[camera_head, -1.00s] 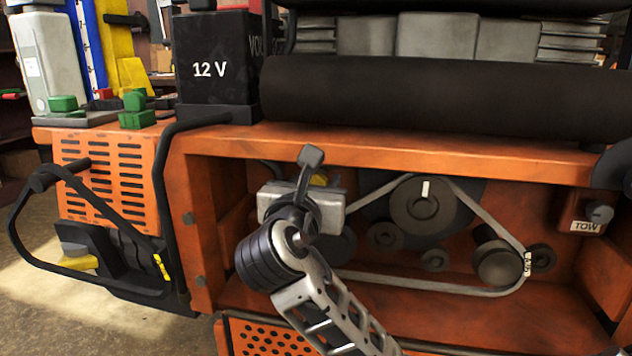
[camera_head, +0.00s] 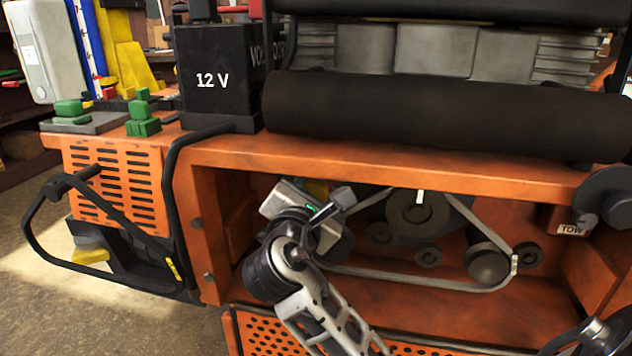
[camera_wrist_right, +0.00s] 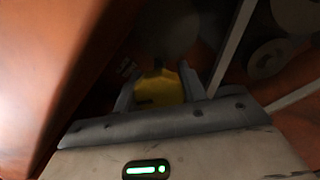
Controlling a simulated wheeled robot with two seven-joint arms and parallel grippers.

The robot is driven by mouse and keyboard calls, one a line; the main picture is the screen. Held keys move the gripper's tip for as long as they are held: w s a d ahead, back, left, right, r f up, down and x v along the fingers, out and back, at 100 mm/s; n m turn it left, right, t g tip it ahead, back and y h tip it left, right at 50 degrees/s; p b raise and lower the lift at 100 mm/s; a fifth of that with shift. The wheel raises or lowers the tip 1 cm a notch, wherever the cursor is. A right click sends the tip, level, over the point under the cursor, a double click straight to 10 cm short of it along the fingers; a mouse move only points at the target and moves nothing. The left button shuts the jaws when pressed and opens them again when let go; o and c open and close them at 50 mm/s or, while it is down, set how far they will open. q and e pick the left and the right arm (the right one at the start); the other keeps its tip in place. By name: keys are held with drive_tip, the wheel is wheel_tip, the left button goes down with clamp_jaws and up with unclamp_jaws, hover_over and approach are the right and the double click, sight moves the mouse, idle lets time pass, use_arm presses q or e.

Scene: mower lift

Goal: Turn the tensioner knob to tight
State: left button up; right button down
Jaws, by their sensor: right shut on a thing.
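The yellow tensioner knob (camera_head: 318,189) is inside the orange mower bay, left of the belt and pulleys. In the head view it is mostly hidden behind my right gripper (camera_head: 312,197). In the right wrist view the knob (camera_wrist_right: 162,88) sits between the two grey fingers of my right gripper (camera_wrist_right: 158,90), which is shut on it. The knob face has a dark mark at its lower left.
The belt (camera_head: 420,279) runs around several pulleys to the right of my gripper. The orange bay's left wall and top edge (camera_head: 400,175) are close to it. A black 12 V battery (camera_head: 215,80) and a black roller (camera_head: 440,115) are above.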

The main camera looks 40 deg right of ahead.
use_arm(q)
drive_tip(key=shift+s+f, duration=0.1)
drive_tip(key=shift+f, duration=0.05)
use_arm(e)
drive_tip(key=shift+f, duration=0.1)
drive_tip(key=c, duration=0.8)
unclamp_jaws()
drive_tip(key=shift+c, duration=0.2)
